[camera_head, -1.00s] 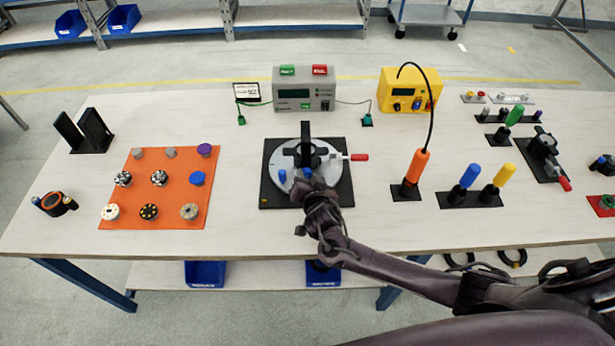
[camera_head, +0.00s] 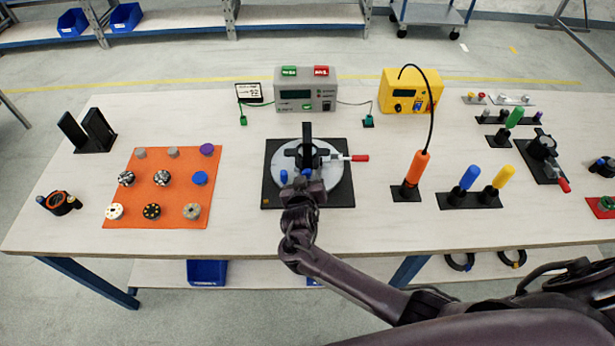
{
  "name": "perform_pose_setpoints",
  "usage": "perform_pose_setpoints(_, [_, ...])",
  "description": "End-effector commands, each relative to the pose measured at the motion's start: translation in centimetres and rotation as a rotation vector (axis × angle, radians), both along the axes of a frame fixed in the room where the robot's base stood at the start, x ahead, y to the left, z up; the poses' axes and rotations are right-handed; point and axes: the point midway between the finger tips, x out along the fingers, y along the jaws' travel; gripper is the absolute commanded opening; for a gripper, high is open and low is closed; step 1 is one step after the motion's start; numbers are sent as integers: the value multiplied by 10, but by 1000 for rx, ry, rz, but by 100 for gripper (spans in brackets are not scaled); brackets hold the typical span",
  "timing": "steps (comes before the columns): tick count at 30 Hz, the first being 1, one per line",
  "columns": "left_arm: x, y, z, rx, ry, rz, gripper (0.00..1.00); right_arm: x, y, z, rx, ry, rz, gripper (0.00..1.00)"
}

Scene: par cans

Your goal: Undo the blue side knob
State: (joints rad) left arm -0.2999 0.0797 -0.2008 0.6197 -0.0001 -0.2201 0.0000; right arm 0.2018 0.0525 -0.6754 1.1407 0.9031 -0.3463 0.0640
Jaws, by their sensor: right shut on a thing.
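A round grey-white fixture (camera_head: 333,179) lies on a black square plate (camera_head: 340,199) at the middle of the table. A black upright post and bar (camera_head: 307,145) stand on it. One blue knob (camera_head: 284,176) shows on its left front part. A second blue knob (camera_head: 307,172) shows just at the fingertips of my right gripper (camera_head: 304,184). This gripper reaches in from the front right and is shut on that knob; its fingers and wrist hide most of it. My left gripper is not in view.
A red-handled clamp (camera_head: 359,158) sticks out right of the fixture. An orange mat (camera_head: 180,215) with several small parts lies left. An orange-handled tool (camera_head: 416,168) stands right. A grey box (camera_head: 305,100) and yellow box (camera_head: 395,90) stand behind.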

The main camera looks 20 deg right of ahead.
Motion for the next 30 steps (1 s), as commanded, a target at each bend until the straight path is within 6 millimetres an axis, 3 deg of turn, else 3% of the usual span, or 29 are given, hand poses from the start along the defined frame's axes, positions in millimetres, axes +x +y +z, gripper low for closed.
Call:
perform_pose_setpoints(15, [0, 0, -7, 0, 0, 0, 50, 2, 3, -1, -329, 95, 1, 5])
perform_pose_setpoints(30, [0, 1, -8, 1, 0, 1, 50, 2, 3, -1, -392, 112, 2, 5])
